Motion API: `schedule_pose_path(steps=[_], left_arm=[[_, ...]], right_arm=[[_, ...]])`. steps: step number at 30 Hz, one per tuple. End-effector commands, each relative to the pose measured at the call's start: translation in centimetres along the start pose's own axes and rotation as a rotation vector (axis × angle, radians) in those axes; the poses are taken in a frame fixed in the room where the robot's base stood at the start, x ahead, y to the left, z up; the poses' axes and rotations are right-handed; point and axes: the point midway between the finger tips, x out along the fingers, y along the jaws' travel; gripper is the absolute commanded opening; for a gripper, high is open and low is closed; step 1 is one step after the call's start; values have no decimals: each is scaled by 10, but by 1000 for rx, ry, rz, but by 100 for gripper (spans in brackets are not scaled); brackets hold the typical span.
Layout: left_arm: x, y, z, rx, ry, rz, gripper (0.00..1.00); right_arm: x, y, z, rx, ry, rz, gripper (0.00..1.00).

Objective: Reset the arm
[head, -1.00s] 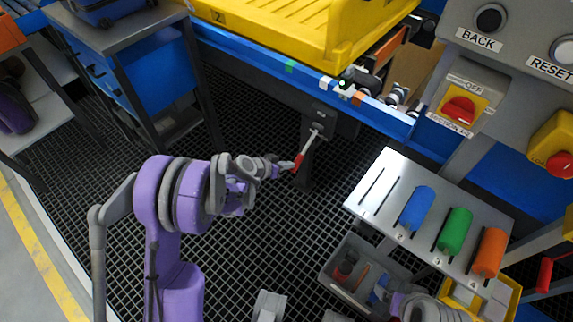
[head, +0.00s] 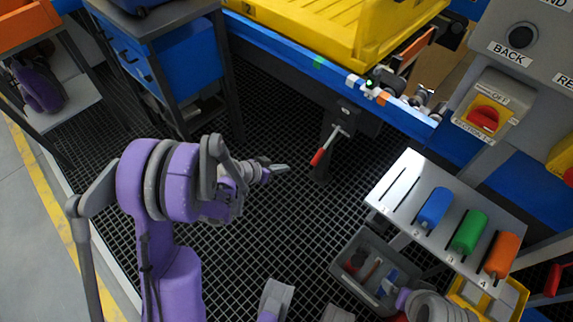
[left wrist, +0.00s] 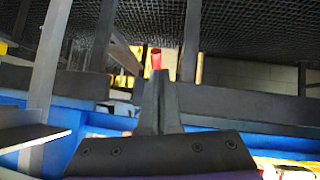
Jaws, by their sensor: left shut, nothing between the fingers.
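My left gripper (head: 280,168) is shut and empty above the dark grid floor, left of the lever. The lever's red handle (head: 318,157) hangs down and to the left from its mount under the blue conveyor frame. A small gap shows between the fingertips and the handle. In the left wrist view, my shut fingers (left wrist: 160,95) point toward the red handle end (left wrist: 156,60), which shows just beyond the tips. My right gripper is not seen; only part of my right arm shows at the bottom right.
A yellow tray (head: 340,45) sits on the conveyor (head: 290,50). A blue drawer cabinet (head: 185,75) stands at the left. At the right are a grey rack (head: 405,185) with blue, green and orange cylinders, a grey bin (head: 350,285) and a button panel (head: 520,60). Open grid floor lies between.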

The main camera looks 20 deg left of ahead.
Motion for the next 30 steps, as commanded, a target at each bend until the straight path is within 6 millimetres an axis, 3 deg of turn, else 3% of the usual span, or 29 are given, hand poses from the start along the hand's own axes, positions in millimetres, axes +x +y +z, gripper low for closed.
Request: schedule_pose_path(steps=[17,23,30], left_arm=[[-3,5,-3,-5,-14,0,0],[-32,45,-11,-41,-121,-13,0],[-92,102,-4,-99,-283,-86,0]], right_arm=[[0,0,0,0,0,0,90],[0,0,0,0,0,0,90],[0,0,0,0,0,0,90]])
